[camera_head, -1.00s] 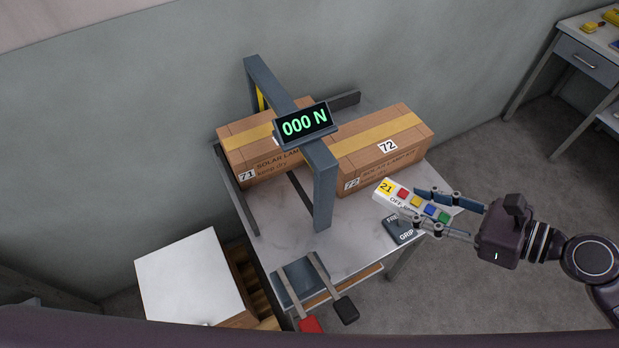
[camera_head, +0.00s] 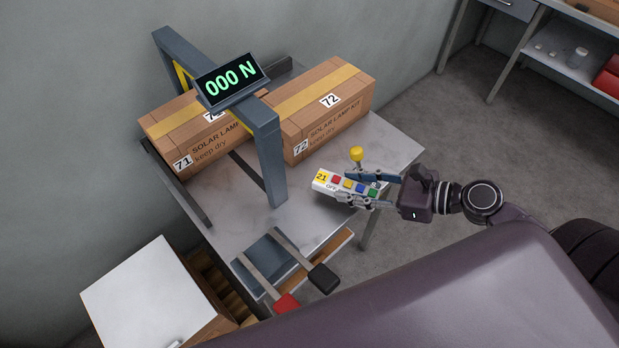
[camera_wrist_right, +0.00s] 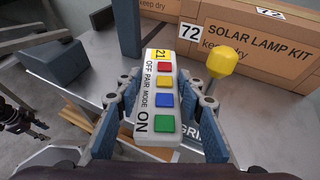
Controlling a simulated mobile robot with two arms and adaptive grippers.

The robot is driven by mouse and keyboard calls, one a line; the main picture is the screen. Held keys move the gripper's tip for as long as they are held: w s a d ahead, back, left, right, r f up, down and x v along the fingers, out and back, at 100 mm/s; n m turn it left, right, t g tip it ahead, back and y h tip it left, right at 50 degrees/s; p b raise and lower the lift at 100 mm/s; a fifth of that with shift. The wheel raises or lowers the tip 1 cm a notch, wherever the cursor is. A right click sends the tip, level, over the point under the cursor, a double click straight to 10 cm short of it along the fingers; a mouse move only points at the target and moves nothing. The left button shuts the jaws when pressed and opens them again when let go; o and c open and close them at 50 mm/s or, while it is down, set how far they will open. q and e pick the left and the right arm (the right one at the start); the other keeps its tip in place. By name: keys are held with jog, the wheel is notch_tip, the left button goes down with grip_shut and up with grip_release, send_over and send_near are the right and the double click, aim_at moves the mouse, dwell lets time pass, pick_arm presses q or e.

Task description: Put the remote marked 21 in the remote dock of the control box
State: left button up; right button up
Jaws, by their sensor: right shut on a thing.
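My right gripper (camera_head: 372,190) is shut on the white remote marked 21 (camera_head: 330,182) and holds it above the table's front right part. The remote (camera_wrist_right: 157,95) has a yellow 21 label and red, yellow, blue and green buttons. It points away from the wrist, between the two fingers. Below it, partly hidden, is a dark plate lettered GRIP (camera_wrist_right: 188,132). A yellow knob (camera_head: 356,153) on a stalk stands just behind the gripper. I cannot make out a remote dock. Dark jointed parts at the wrist view's left edge may be my left gripper (camera_wrist_right: 25,122).
Solar lamp boxes 71 (camera_head: 190,137) and 72 (camera_head: 322,125) lie on the table (camera_head: 235,200). A grey frame (camera_head: 270,165) with a 000 N display (camera_head: 231,83) stands over it. A white-topped cabinet (camera_head: 145,290) stands left.

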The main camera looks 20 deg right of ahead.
aim_at(321, 182)
jog(key=w+a, duration=0.2)
jog(key=w+a+p, duration=0.1)
jog(key=w+a, duration=0.1)
jog(key=w+a+p, duration=0.1)
jog(key=w+a, duration=0.1)
jog(key=shift+w+a+r, duration=0.1)
jog(key=shift+w+r, duration=0.05)
jog(key=shift+r, duration=0.1)
jog(key=shift+w+a+f, duration=0.15)
jog(key=shift+w+a, duration=0.15)
jog(key=shift+a, duration=0.05)
jog(key=shift+f+b, duration=0.35)
jog(key=shift+f, duration=0.1)
notch_tip(321, 182, down, 3)
jog(key=b, duration=0.4)
pick_arm(q)
jog(key=f, duration=0.1)
jog(key=s+f, duration=0.1)
jog(key=shift+a+f, duration=0.1)
jog(key=shift+f, duration=0.2)
pick_arm(e)
jog(key=shift+r, duration=0.15)
jog(key=o, duration=1.2)
